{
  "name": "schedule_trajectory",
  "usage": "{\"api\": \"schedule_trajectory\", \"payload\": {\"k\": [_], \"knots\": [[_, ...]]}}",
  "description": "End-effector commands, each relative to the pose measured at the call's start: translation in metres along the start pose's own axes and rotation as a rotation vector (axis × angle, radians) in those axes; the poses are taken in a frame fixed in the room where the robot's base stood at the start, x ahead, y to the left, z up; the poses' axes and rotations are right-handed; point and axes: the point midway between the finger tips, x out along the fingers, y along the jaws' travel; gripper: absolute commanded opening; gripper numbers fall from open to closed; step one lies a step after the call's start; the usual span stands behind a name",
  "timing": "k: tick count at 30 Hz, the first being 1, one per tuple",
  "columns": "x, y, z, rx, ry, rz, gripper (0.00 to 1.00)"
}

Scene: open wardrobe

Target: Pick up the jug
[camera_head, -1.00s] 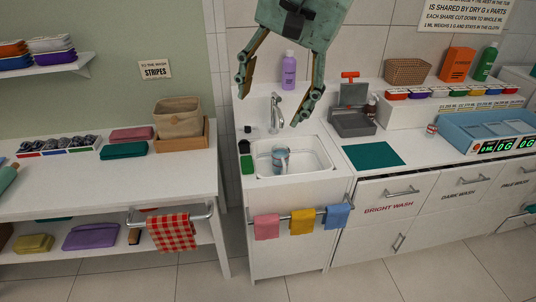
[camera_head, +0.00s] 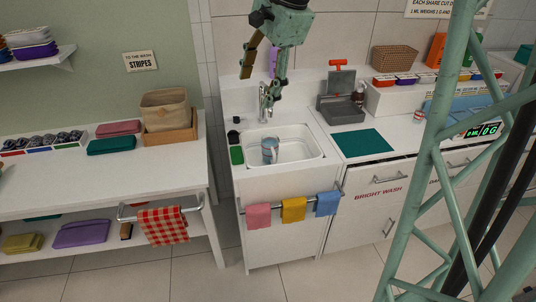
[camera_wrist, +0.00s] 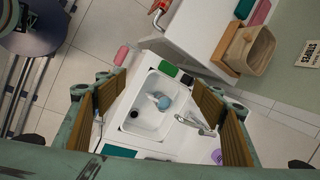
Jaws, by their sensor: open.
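The jug (camera_head: 269,150) is a small, light blue-grey vessel in the white sink basin (camera_head: 304,158). In the wrist view the jug (camera_wrist: 160,101) lies inside the basin near its middle, between and well beyond my fingers. My gripper (camera_head: 262,86) is open and empty above the back of the sink, close to the tap (camera_head: 265,100). In the wrist view my gripper (camera_wrist: 166,112) shows its two brown-padded fingers spread wide apart. The jug is in plain view; which way its handle points is too small to tell for sure.
A green sponge (camera_head: 237,156) and a dark item lie on the sink's left edge. A teal mat (camera_head: 363,143) lies on the right counter. A purple bottle stands behind my gripper. Pink, yellow and blue cloths hang on the front rail (camera_head: 271,211). My green lattice column covers the right side.

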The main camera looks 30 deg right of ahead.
Motion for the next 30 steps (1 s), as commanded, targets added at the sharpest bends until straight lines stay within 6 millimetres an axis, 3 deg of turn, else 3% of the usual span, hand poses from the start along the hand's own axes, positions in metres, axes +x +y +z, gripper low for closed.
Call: {"api": "schedule_trajectory", "payload": {"k": [12,30], "knots": [[0.058,-0.033,-0.055,0.252,-0.026,0.012,0.63],[0.153,-0.059,-0.14,0.622,-0.054,0.031,0.63]]}}
